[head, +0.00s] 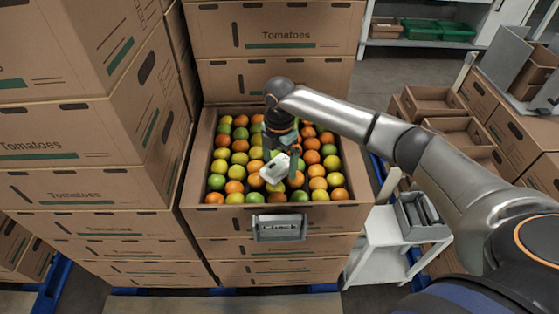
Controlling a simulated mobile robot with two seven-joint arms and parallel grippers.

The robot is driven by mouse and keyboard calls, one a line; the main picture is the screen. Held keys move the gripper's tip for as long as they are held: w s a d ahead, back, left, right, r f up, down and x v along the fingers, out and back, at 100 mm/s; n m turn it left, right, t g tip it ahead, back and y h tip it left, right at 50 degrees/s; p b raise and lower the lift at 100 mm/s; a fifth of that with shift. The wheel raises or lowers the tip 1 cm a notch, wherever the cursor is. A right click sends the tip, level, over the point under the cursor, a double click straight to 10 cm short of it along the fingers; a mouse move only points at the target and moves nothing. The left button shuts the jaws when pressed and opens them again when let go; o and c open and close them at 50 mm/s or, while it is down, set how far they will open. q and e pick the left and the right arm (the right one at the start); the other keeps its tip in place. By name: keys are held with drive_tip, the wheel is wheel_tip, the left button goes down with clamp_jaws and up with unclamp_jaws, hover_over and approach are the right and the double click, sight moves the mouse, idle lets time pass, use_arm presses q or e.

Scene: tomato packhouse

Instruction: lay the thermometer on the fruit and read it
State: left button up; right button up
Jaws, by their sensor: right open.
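The thermometer (273,169), a small white device with a grey face, lies tilted on the fruit near the middle of the open crate. The fruit (237,171) is round, in green, yellow and orange, and fills the open cardboard crate (196,178) in rows. My right gripper (283,158) points down over the fruit, right at the thermometer, with its fingers open. One finger shows just right of the device; the other is partly hidden. I cannot tell whether the fingers touch it. Any reading is too small to make out. My left gripper is out of view.
A grey panel or holder (280,228) is on the crate's front wall. Stacked tomato boxes (85,170) rise close on the left, and more boxes (275,45) stand behind. A white cart (383,232) with a grey bin (422,216) stands at right. Open boxes (433,103) lie beyond.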

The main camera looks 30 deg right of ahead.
sight(279, 164)
wheel_tip(279, 164, up, 12)
drive_tip(key=shift+r, duration=0.2)
idle(0.4)
